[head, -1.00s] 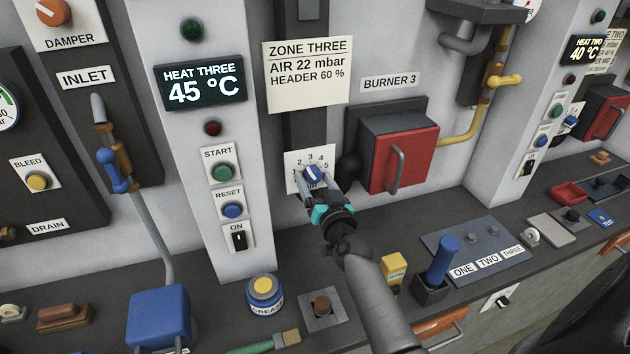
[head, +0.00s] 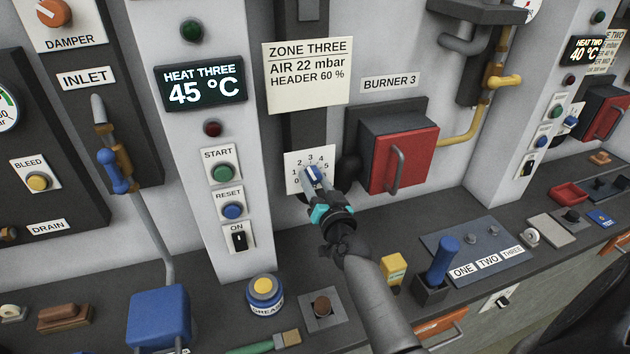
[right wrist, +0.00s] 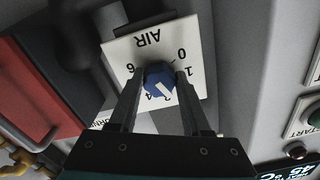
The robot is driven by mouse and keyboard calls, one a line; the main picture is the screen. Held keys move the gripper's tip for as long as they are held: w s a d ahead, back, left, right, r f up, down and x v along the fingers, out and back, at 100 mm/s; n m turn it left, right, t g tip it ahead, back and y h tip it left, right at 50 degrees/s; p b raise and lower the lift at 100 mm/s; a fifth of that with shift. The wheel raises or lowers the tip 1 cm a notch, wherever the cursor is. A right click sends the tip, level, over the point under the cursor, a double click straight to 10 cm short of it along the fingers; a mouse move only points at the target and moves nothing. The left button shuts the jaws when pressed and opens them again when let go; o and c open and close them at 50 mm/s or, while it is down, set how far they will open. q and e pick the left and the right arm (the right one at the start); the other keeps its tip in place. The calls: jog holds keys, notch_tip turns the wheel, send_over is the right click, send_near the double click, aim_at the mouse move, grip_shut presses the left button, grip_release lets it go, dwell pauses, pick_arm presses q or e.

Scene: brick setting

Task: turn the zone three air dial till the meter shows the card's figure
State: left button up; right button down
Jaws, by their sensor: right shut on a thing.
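The air dial is a blue knob (head: 312,174) on a white plate (head: 294,160) numbered around its edge, below the zone three card (head: 307,75). The card reads AIR 22 mbar and HEADER 60 %. My right gripper (head: 315,178) is shut on the knob, one finger on each side. In the right wrist view, the knob (right wrist: 158,78) sits between the fingertips and the plate (right wrist: 115,52) appears upside down. The knob's white mark points to the lower right there, seemingly near 2 or 3; the fingers hide some figures. I cannot tell which meter belongs to this dial. My left gripper is out of view.
A red burner box (head: 400,158) stands just right of the dial. START, RESET and ON controls (head: 232,207) are on the pillar to the left. A grease tin (head: 265,293), a yellow block (head: 394,269) and a blue-handled lever (head: 440,262) stand on the bench below.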

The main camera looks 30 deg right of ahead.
dwell(0.3)
jog(key=shift+c, duration=1.8)
grip_release()
jog(key=shift+s, duration=0.1)
jog(key=v, duration=1.5)
jog(key=shift+b, duration=0.4)
jog(key=shift+f, duration=0.1)
